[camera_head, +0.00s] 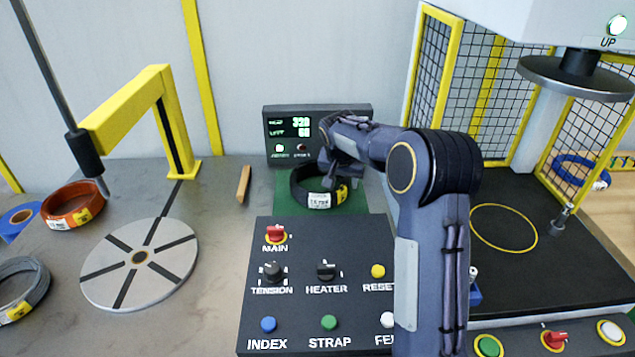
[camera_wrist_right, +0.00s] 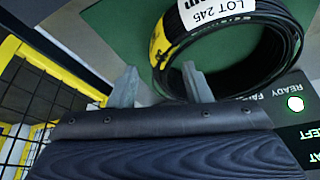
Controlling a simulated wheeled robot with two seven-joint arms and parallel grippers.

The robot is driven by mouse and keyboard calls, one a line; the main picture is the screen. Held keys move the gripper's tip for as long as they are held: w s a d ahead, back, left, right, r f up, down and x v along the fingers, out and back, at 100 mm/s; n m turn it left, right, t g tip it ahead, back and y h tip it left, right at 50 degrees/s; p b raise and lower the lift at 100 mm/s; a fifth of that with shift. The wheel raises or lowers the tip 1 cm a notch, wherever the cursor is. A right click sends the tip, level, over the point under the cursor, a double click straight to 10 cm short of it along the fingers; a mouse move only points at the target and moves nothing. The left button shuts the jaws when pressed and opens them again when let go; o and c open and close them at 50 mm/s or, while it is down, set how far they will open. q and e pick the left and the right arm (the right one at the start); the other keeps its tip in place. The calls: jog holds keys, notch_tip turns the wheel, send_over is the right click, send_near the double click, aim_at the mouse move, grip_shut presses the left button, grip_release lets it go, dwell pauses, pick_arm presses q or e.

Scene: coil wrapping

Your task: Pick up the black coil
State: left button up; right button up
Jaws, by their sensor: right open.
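The black coil (camera_head: 300,189) lies flat on a green mat (camera_head: 290,207) in front of the display box, with a white label and a yellow tag on its side. My right gripper (camera_head: 336,178) is open and empty, at the coil's right side in the head view. In the right wrist view, the coil (camera_wrist_right: 262,72) shows its white "LOT 245" label. There, one finger of my right gripper (camera_wrist_right: 161,88) overlaps the coil's edge and the other stands outside the ring. I cannot tell whether they touch it. My left gripper is out of view.
A control panel (camera_head: 260,305) stands in front of the mat. The display box (camera_head: 345,120) is behind the coil. An orange coil (camera_head: 62,222), a grey coil (camera_head: 40,285) and a round turntable (camera_head: 115,282) are at left. A caged press (camera_head: 580,85) is at right.

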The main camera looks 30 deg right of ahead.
aim_at(345, 183)
jog(key=shift+d+x, duration=0.2)
jog(key=shift+x, duration=1.75)
jog(key=shift+w+r, duration=0.1)
jog(key=shift+r, duration=0.05)
grip_shut()
jog(key=shift+w+r, duration=0.1)
jog(key=shift+r, duration=0.05)
